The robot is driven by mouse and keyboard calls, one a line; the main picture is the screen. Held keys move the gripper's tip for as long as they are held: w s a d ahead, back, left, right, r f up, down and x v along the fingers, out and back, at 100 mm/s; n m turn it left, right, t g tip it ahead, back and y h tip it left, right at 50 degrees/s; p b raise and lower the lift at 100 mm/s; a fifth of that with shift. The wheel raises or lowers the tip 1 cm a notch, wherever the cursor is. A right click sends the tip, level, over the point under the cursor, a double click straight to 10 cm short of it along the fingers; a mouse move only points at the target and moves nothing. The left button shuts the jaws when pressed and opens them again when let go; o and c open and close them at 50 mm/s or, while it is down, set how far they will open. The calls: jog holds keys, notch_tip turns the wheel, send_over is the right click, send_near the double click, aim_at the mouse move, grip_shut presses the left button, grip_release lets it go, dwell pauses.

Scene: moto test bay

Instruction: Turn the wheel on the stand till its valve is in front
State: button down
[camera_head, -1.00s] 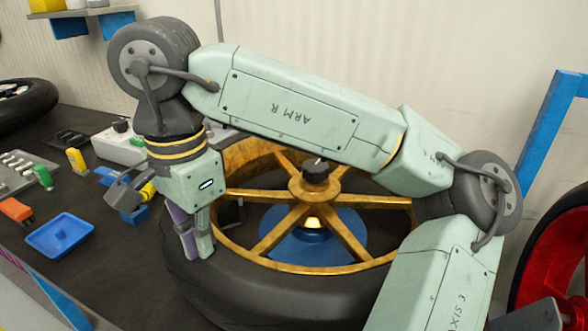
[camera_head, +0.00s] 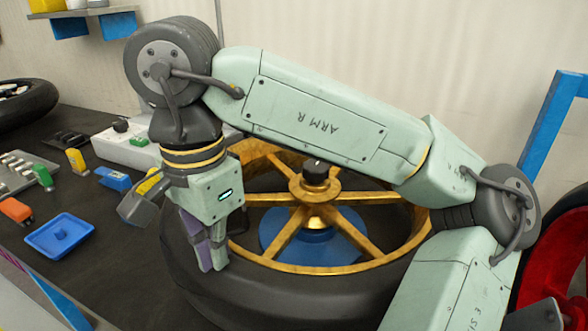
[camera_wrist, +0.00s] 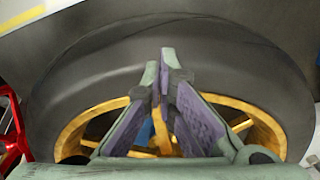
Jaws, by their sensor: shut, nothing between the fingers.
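The wheel has a black tyre (camera_head: 310,288) and gold spokes (camera_head: 350,236). It lies flat on a stand whose blue base (camera_head: 275,240) shows between the spokes. A black knob (camera_head: 316,172) tops the hub. My gripper (camera_head: 214,264) points down at the wheel's front left, by the gold rim and tyre. Its fingers are shut and empty, and overlap the tyre in the head view; I cannot tell whether they touch it. In the wrist view the fingertips (camera_wrist: 160,62) are over the tyre (camera_wrist: 90,75). I cannot make out the valve; my arm hides the wheel's back.
A blue tray (camera_head: 60,236) lies on the dark bench left of the wheel, with small coloured parts behind it. A white box (camera_head: 128,146) stands farther back. A red wheel (camera_head: 565,250) and blue post (camera_head: 553,125) are at the right.

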aim_at(306, 292)
jog(key=shift+s+d, duration=0.25)
jog(key=shift+d, duration=0.25)
jog(key=shift+s+d, duration=0.25)
jog(key=shift+d, duration=0.25)
jog(key=shift+s+d+f, duration=0.1)
jog(key=shift+s+d, duration=0.15)
jog(key=shift+d, duration=0.35)
jog(key=shift+s+d, duration=0.25)
jog(key=shift+d, duration=0.3)
jog(key=shift+s+d+p, duration=0.2)
jog(key=shift+d+p, duration=0.05)
jog(key=shift+d, duration=0.3)
jog(key=shift+s+d+p, duration=0.15)
jog(key=shift+d+p, duration=0.1)
jog(key=shift+d, duration=0.25)
jog(key=shift+s+d+p, duration=0.15)
jog(key=shift+s+d, duration=0.05)
jog(key=shift+d, duration=0.55)
jog(key=shift+s+d+p, duration=0.15)
jog(key=shift+d, duration=0.55)
jog(key=shift+s+d+p, duration=0.1)
jog(key=shift+d+p, duration=0.4)
jog(key=shift+d, duration=0.7)
notch_tip(306, 292, up, 6)
jog(key=p, duration=0.5)
